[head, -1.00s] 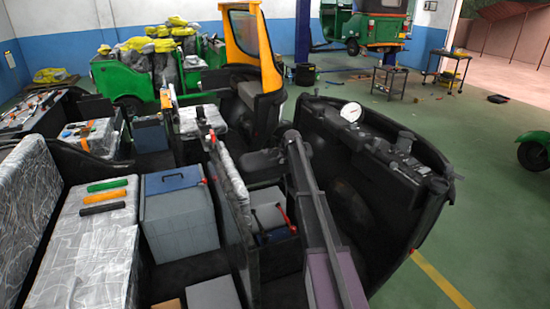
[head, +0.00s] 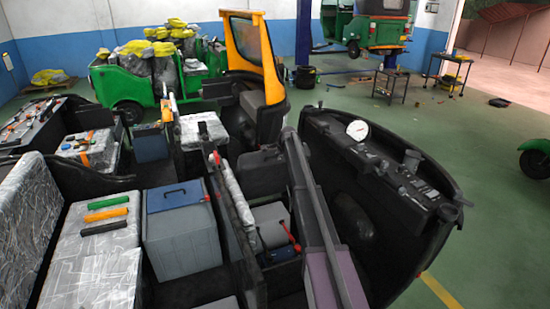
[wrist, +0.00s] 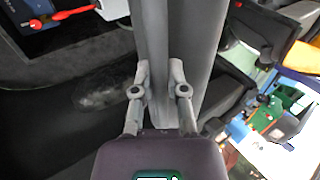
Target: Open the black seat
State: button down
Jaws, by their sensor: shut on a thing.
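The black seat (head: 262,174) is in the middle of the head view, inside the near vehicle beside my arm. My arm reaches away over the vehicle, and its far end meets the seat's right side. In the wrist view, my gripper (wrist: 160,68) is shut on the edge of the seat (wrist: 150,30), a dark grey panel running up between the two fingers. The fingertips lie on either side of it. The seat's exact tilt is hard to tell, and my arm hides part of it in the head view.
The black dashboard with a white gauge (head: 357,130) stands right of my arm. A grey box with a blue lid (head: 182,235) and a silver-covered bench (head: 95,270) lie left. A red handle (head: 290,238) sits close by. Green floor (head: 480,150) is open at right.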

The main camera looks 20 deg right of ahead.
jog(key=shift+w+d+r, duration=0.35)
jog(key=shift+w+d, duration=0.05)
jog(key=shift+w, duration=0.15)
jog(key=shift+a, duration=0.1)
jog(key=c, duration=0.6)
grip_release()
jog(key=shift+c, duration=0.2)
jog(key=shift+a, duration=0.15)
jog(key=shift+s+r+p, duration=0.1)
jog(key=shift+r+p, duration=0.05)
jog(key=shift+p, duration=0.2)
jog(key=s+r+p, duration=0.2)
jog(key=r+p, duration=0.5)
jog(key=s+r+p, duration=0.2)
jog(key=r+p, duration=0.6)
jog(key=shift+s+d, duration=0.2)
jog(key=shift+s, duration=0.1)
dwell(0.4)
dwell(0.7)
